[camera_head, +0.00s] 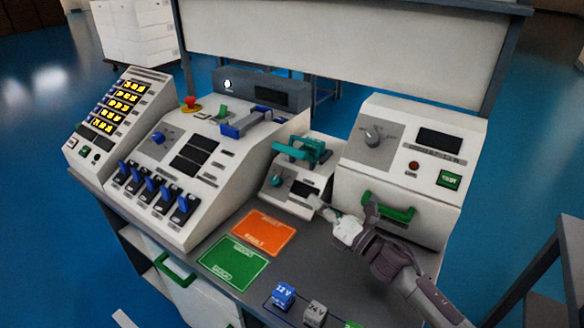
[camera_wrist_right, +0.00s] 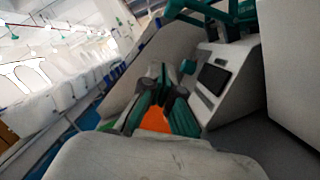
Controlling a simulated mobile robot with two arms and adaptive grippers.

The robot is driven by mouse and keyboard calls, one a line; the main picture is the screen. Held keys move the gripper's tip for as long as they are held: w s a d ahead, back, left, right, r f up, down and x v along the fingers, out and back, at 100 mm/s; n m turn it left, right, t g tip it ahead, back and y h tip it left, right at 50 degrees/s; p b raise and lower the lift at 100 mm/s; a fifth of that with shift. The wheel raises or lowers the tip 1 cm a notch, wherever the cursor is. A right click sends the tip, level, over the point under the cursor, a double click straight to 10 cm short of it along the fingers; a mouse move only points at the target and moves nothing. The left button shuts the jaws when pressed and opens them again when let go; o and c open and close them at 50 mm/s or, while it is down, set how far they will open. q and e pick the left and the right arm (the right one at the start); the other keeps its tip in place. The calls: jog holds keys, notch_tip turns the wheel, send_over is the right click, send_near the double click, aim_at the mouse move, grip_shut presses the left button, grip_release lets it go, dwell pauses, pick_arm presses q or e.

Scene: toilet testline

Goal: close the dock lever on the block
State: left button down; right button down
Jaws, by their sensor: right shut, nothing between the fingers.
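A small light-grey block (camera_head: 287,192) with a dark screen and a teal knob stands in the middle of the bench. On its top is a teal lever mechanism (camera_head: 302,149), raised above the block; I cannot tell its exact lever angle. In the right wrist view the block (camera_wrist_right: 226,82) is at the right, and teal parts of the mechanism (camera_wrist_right: 240,14) show at the top, cut by the frame edge. My right gripper (camera_head: 338,212) is shut and empty, in front and to the right of the block, apart from the lever. Its fingers (camera_wrist_right: 155,100) also show in the right wrist view. My left gripper is not in view.
A tester with a green handle (camera_head: 388,207) stands close to the right. A larger console (camera_head: 204,150) with a blue handle is at the left. Orange (camera_head: 264,232) and green (camera_head: 234,262) mats lie in front. Small voltage blocks (camera_head: 284,295) sit at the front edge.

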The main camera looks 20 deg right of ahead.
aim_at(296, 153)
jog(key=w+a+r+p, duration=0.2)
jog(key=w+r, duration=0.3)
jog(key=w, duration=0.5)
jog(key=shift+a+p, duration=0.35)
jog(key=shift+p, duration=0.5)
jog(key=shift+w, duration=0.1)
